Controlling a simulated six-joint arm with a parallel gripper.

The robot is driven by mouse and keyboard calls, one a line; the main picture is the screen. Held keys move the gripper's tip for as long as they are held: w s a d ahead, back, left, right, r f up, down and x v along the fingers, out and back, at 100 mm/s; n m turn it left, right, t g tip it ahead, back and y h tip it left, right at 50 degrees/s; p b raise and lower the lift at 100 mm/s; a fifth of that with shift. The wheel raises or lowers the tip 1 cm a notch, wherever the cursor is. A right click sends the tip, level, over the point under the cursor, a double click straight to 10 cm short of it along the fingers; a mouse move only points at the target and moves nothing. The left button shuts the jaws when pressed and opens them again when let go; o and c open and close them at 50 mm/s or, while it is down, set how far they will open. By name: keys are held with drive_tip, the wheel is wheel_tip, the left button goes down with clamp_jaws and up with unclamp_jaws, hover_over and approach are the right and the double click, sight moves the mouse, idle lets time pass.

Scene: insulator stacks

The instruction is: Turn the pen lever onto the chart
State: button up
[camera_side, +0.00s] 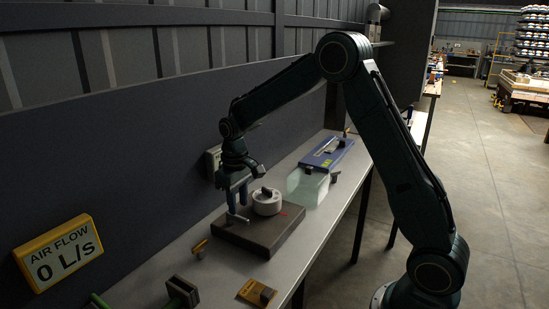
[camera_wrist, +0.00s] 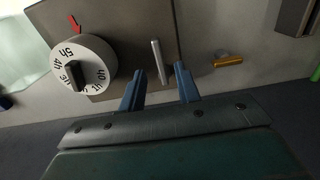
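A thin silver lever (camera_wrist: 159,63) stands out from a brown base plate (camera_wrist: 130,25) in the wrist view; I take it for the pen lever. In the side view the lever (camera_side: 237,218) is at the plate's left end. Beside it sits a round white dial (camera_wrist: 82,66) with hour marks and a black grip; it also shows in the side view (camera_side: 267,203). I cannot tell whether this dial is the chart. My gripper (camera_wrist: 160,82) is open, its two blue fingertips apart, with the lever just beyond the gap. In the side view my gripper (camera_side: 238,203) points down beside the dial.
A small brass piece (camera_wrist: 228,60) lies right of the lever. A pale translucent block (camera_side: 308,188) and a blue box (camera_side: 328,153) stand farther along the bench. An "AIR FLOW 0 L/s" sign (camera_side: 59,252) is at lower left. The wall runs close behind the bench.

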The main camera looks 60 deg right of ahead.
sight(239, 216)
drive_tip(key=shift+f, duration=1.95)
clamp_jaws()
